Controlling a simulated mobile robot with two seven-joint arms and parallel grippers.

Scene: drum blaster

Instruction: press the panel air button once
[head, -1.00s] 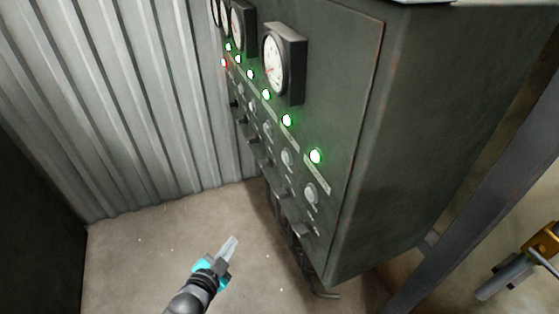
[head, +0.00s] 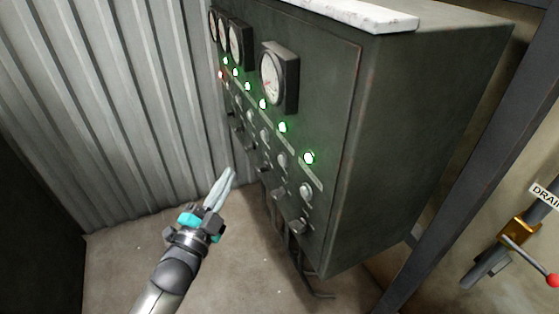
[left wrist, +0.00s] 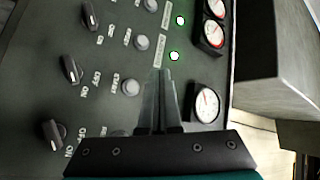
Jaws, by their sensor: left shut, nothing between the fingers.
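The dark green panel (head: 335,130) stands in the middle of the head view. Its face carries round grey buttons (head: 306,191), dark rotary knobs (head: 298,226) and a row of green lights (head: 308,158). The labels are too small there to tell which is the air button. My left gripper (head: 229,174) is shut and empty, left of the panel face and pointing up toward it. Contact cannot be told. My right gripper is out of view.
Round gauges (head: 272,76) stick out from the panel's upper face. A corrugated wall (head: 100,110) is at the left. A dark post (head: 450,190) and a brass valve (head: 518,232) with a red-tipped lever stand at the right. The floor (head: 130,270) below is clear.

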